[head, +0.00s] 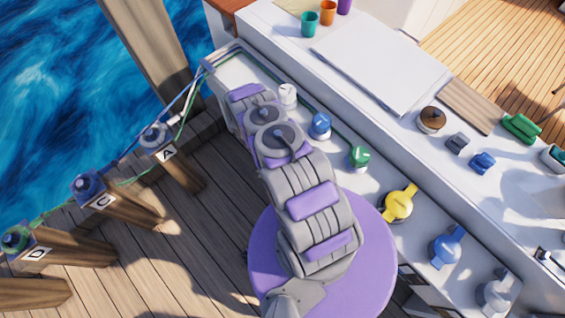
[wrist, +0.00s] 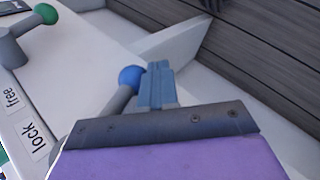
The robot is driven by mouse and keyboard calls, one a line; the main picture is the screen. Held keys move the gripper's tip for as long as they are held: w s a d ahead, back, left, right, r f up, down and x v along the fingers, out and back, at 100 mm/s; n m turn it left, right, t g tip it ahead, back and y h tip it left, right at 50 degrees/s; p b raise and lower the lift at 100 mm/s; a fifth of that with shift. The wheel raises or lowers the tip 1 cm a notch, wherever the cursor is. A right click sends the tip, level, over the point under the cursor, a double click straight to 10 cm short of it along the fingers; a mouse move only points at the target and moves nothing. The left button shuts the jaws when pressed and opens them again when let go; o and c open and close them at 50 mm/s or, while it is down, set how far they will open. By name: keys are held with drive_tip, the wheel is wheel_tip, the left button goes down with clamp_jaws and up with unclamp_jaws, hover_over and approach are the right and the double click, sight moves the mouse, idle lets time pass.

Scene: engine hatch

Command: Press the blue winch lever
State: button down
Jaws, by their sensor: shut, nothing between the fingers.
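The lever with a blue ball tip (wrist: 130,76) shows in the wrist view, with its grey stem (wrist: 118,101) slanting down to the left. My gripper (wrist: 158,70) is shut and empty, its bluish fingers just right of the blue ball. I cannot tell whether they touch it. Part of the stem is hidden behind my gripper's body. In the head view a blue winch (head: 320,125) sits on the white side ledge, right of my arm. My fingers and the ball-tipped lever cannot be made out there.
A green ball-tipped lever (wrist: 46,14) stands at the upper left of the wrist view. Labels "free" (wrist: 12,98) and "lock" (wrist: 35,140) lie on the white surface. Green (head: 359,157) and yellow (head: 400,203) winches line the ledge. Wooden posts (head: 125,205) stand at left.

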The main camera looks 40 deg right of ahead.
drive_tip(key=w+a+r, duration=0.1)
drive_tip(key=w+a, duration=0.4)
drive_tip(key=w, duration=0.6)
drive_tip(key=shift+w+r+p, duration=0.2)
drive_tip(key=shift+r+p, duration=0.2)
idle(0.8)
